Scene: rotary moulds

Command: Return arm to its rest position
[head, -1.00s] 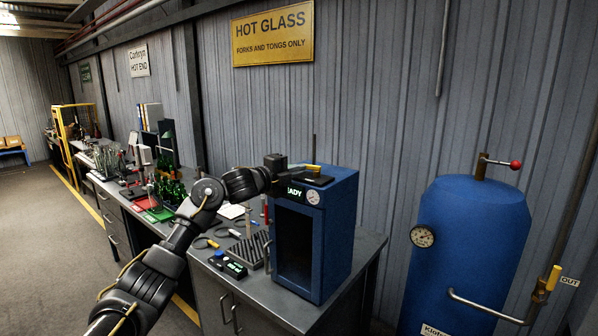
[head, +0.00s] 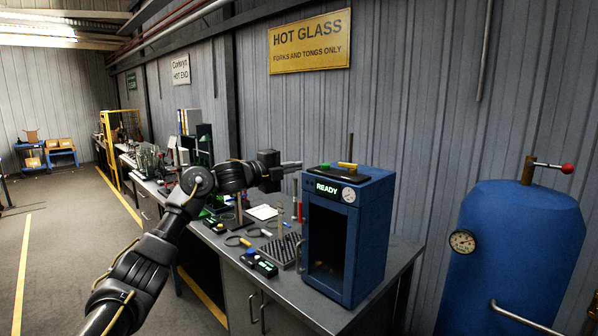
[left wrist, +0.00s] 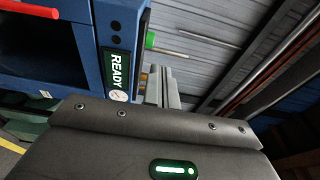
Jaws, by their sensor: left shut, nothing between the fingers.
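My left arm (head: 150,262) reaches in from the left over the bench in the head view. Its gripper (head: 298,164) is shut and empty, with the fingers pointing right toward the top of the blue cabinet (head: 376,225). The fingers look level with the cabinet top; I cannot tell the exact gap. In the left wrist view the shut fingers (left wrist: 163,88) show beyond the dark gripper body, beside the cabinet's READY display (left wrist: 119,72). My right gripper is not in view.
The steel bench (head: 283,310) carries hand tools, a dark ribbed tray (head: 282,250) and a small display box (head: 265,268). A blue tank (head: 510,260) with a gauge stands right of the bench. Open floor (head: 65,220) lies at the left.

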